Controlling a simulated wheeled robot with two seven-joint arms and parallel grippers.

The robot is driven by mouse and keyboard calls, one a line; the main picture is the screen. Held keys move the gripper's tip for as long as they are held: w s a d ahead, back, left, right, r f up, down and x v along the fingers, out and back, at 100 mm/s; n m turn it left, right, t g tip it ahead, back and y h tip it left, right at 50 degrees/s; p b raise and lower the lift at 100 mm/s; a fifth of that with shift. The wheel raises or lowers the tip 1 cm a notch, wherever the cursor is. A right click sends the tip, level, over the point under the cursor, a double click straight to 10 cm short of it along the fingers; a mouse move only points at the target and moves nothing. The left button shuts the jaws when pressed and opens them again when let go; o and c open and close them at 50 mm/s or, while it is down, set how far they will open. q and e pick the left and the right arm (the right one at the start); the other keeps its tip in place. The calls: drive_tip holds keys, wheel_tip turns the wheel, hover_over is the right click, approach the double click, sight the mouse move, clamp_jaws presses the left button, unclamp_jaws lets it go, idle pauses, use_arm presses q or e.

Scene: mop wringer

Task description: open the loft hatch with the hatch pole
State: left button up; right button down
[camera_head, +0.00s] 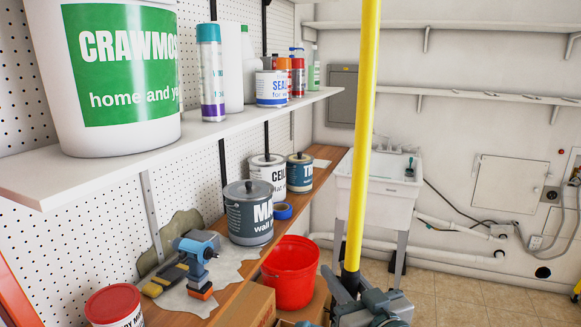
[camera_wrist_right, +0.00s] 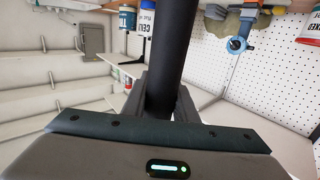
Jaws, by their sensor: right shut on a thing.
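The hatch pole (camera_head: 364,130) is a long yellow shaft with a dark lower grip. It stands nearly upright in the head view and runs out past the top edge, so its upper end is out of sight. My right gripper (camera_head: 350,284) is shut on the dark grip near the bottom of the head view. In the right wrist view the dark grip of the pole (camera_wrist_right: 175,45) passes between the fingers of my right gripper (camera_wrist_right: 163,103). The loft hatch is in neither view. My left gripper is not in view.
A white shelf (camera_head: 250,121) with a large bucket (camera_head: 105,75) and cans is at left. Below it a wooden bench (camera_head: 205,303) holds paint cans, with a red bucket (camera_head: 290,272) beside it. A white sink (camera_head: 378,195) stands behind the pole.

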drive_tip(key=w+a+r+n+g+y+p, duration=0.15)
drive_tip(key=a+r, duration=0.25)
drive_tip(key=r, duration=0.5)
drive_tip(key=w+a+r+y, duration=0.1)
drive_tip(key=w+a+r, duration=0.3)
drive_tip(key=r, duration=0.5)
drive_tip(key=w+a+r+n+g+y+p, duration=0.1)
drive_tip(key=a+r+y, duration=0.1)
drive_tip(key=a+r, duration=0.5)
drive_tip(key=s+d+r+m+h, duration=0.1)
drive_tip(key=s+r+h, duration=0.1)
drive_tip(key=r, duration=0.8)
drive_tip(key=s+d+r+m+t+h+p, duration=0.1)
drive_tip(key=s+d+r+m+h, duration=0.1)
drive_tip(key=r, duration=0.8)
drive_tip(key=s+d+r+m+t+h, duration=0.1)
drive_tip(key=s+d+r+h, duration=0.1)
drive_tip(key=r, duration=0.8)
drive_tip(key=shift+v, duration=0.9)
drive_tip(key=shift+a+r+p, duration=0.15)
drive_tip(key=shift+r+p, duration=0.05)
drive_tip(key=shift+p, duration=0.15)
wheel_tip(320, 180, up, 7)
drive_tip(key=p, duration=0.7)
drive_tip(key=shift+f, duration=0.2)
drive_tip(key=shift+s+r, duration=0.15)
drive_tip(key=shift+r, duration=0.3)
drive_tip(key=shift+r, duration=0.15)
